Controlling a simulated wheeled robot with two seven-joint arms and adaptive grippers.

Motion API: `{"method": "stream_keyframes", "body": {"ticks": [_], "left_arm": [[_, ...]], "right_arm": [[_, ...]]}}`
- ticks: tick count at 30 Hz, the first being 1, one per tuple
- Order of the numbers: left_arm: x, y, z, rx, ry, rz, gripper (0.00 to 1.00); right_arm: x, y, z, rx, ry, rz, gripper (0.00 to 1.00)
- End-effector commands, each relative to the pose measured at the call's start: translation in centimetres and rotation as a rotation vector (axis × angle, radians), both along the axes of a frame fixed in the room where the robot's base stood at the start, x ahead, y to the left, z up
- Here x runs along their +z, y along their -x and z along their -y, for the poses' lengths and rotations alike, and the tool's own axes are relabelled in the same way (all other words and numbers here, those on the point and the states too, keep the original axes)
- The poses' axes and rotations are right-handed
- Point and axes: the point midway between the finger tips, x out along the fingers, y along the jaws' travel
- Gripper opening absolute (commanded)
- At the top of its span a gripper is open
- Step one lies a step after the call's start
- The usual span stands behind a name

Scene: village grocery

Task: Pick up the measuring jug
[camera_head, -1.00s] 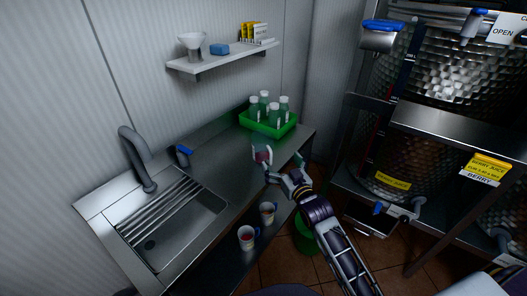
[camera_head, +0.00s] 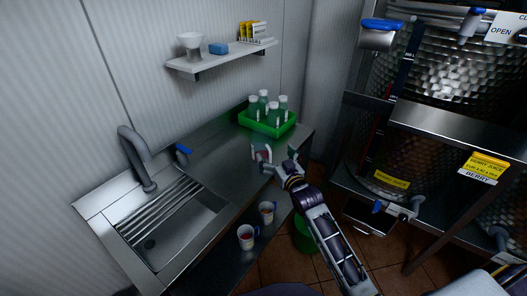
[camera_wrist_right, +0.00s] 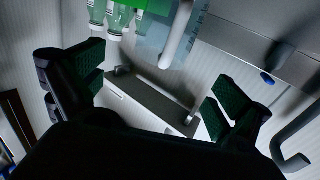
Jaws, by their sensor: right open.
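The measuring jug (camera_head: 260,155) is clear, with some red on it, and stands upright on the steel counter in front of the green crate. In the right wrist view, the jug (camera_wrist_right: 155,38) shows as a pale see-through body with a white handle and scale marks, beyond the fingers. My right gripper (camera_head: 281,160) is open and empty at the jug's right side, by the counter's front edge. In the right wrist view its dark fingers (camera_wrist_right: 155,90) are spread wide with nothing between them. I cannot tell whether it touches the jug. My left gripper is out of view.
A green crate (camera_head: 259,128) with several bottles stands behind the jug. A sink (camera_head: 160,235) lies to the left. Two cups (camera_head: 246,239) (camera_head: 267,214) with blue handles stand on the lower shelf. A rack with steel tanks (camera_head: 455,75) is at the right.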

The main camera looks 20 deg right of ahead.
Motion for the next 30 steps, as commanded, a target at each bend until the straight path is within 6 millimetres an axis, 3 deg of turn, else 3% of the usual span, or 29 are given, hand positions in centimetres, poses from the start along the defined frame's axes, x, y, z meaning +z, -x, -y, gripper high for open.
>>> {"method": "stream_keyframes", "body": {"ticks": [15, 30], "left_arm": [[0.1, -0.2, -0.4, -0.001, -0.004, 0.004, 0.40], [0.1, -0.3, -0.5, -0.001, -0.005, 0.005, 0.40]], "right_arm": [[0.0, -4.0, -0.4, 0.000, 0.000, 0.000, 1.00], [0.0, -4.4, -0.5, 0.000, 0.000, 0.000, 1.00]]}}
